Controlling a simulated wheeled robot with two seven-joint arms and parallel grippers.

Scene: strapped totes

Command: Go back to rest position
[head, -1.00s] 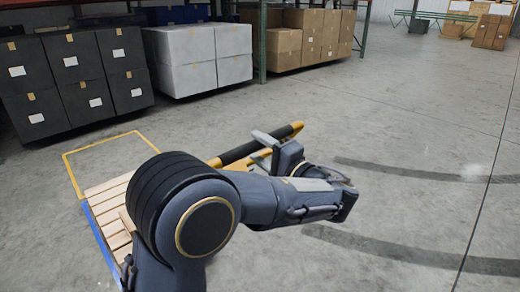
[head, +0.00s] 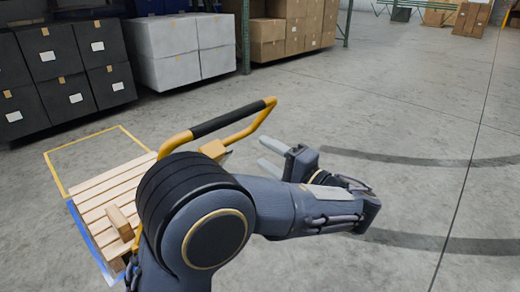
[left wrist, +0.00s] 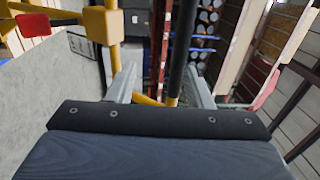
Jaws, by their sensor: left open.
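My left gripper (head: 262,150) is open and empty in the head view, its two pale fingers pointing left. It is just right of the cart's handle (head: 228,119), a yellow bar with a black grip, with a visible gap between them in the picture. In the left wrist view the two fingers (left wrist: 160,68) stand apart, and the dark grip (left wrist: 182,45) shows beyond and between them. My left arm hides part of the cart. My right gripper is not in view.
The cart's wooden slatted deck (head: 100,195) carries a small wooden block (head: 121,222). A yellow floor outline (head: 82,142) lies behind it. Black totes (head: 65,70), white boxes (head: 180,48) and brown boxes (head: 290,28) stand at the back. Grey floor (head: 400,110) is clear at right.

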